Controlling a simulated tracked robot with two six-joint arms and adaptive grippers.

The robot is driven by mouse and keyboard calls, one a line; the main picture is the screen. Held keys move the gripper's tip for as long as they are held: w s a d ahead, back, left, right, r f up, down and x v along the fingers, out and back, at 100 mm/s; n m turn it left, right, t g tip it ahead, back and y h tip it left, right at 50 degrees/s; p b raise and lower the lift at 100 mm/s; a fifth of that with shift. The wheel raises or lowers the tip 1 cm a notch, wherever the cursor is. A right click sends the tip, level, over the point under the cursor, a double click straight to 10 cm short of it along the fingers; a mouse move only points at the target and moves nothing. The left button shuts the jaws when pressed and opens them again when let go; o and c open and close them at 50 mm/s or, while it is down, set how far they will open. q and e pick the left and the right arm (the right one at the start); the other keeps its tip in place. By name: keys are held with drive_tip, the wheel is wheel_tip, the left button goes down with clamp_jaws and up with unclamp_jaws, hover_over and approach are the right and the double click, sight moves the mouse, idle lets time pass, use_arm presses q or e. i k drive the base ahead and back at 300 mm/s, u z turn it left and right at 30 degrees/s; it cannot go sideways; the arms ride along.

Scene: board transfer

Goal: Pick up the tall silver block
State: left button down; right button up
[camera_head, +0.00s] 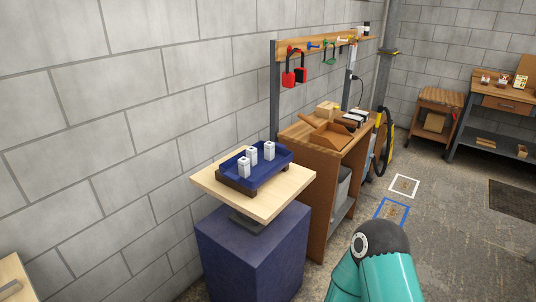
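Three small, pale white or silver upright blocks stand in a dark blue tray (284,156) on a light wooden board. One is the front-left block (244,168), one is the middle block (252,155) and one is the right block (269,150). They look alike at this size, and I cannot tell which is the tall silver one. Neither of my grippers is in view. Only a teal link of one of my arms shows at the bottom right, apart from the tray.
The board (292,184) rests on a blue pedestal (250,258) close to the block wall. A wooden workbench (305,158) with a brown tray (334,135) stands behind it. Red padlocks (289,78) hang above the bench. Open floor with blue (391,212) and white (405,186) marked squares lies right.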

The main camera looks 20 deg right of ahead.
sight(269, 146)
drive_tip(key=z, duration=0.05)
drive_tip(key=k, duration=1)
drive_tip(key=z, duration=1.1)
drive_tip(key=i, duration=0.35)
drive_tip(key=z, duration=0.6)
drive_tip(key=i, duration=2.25)
drive_tip(key=u, duration=1.35)
